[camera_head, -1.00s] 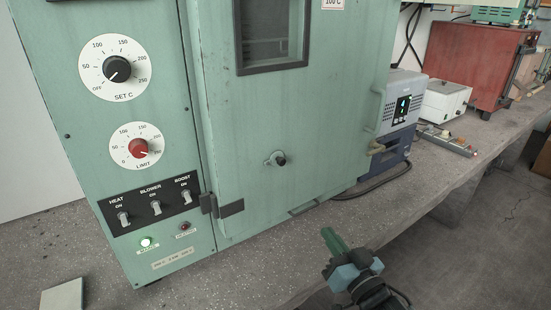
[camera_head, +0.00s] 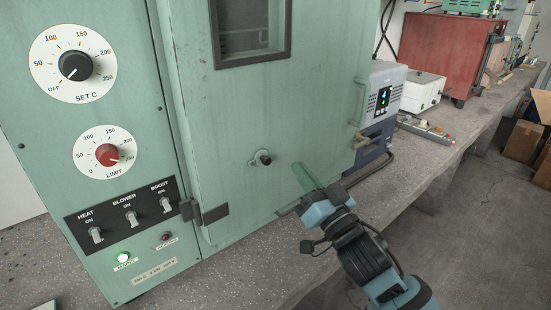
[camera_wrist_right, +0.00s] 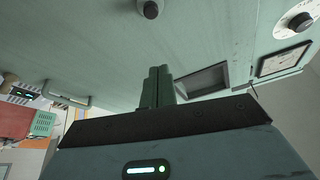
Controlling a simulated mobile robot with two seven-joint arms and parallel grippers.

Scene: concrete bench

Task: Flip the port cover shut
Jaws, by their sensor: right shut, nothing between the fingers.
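The port (camera_head: 265,157) is a small dark round fitting on the green oven door, below its window. The metal port cover (camera_head: 253,161) shows as a small pale piece at its left, swung aside rather than over the dark centre. In the right wrist view the dark round port (camera_wrist_right: 150,9) is at the top edge; the cover is hard to make out there. My right gripper (camera_head: 298,168) is shut and empty, its green fingers pointing at the door just right of and slightly below the port, apart from it. The fingers also show in the right wrist view (camera_wrist_right: 158,74). My left gripper is out of view.
The oven's control panel (camera_head: 90,130) with dials and switches is at the left. A door handle (camera_head: 359,102) stands out at the door's right edge. A blue-grey unit (camera_head: 376,112), a white box (camera_head: 421,92) and a red cabinet (camera_head: 447,55) stand farther along the concrete bench (camera_head: 425,165).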

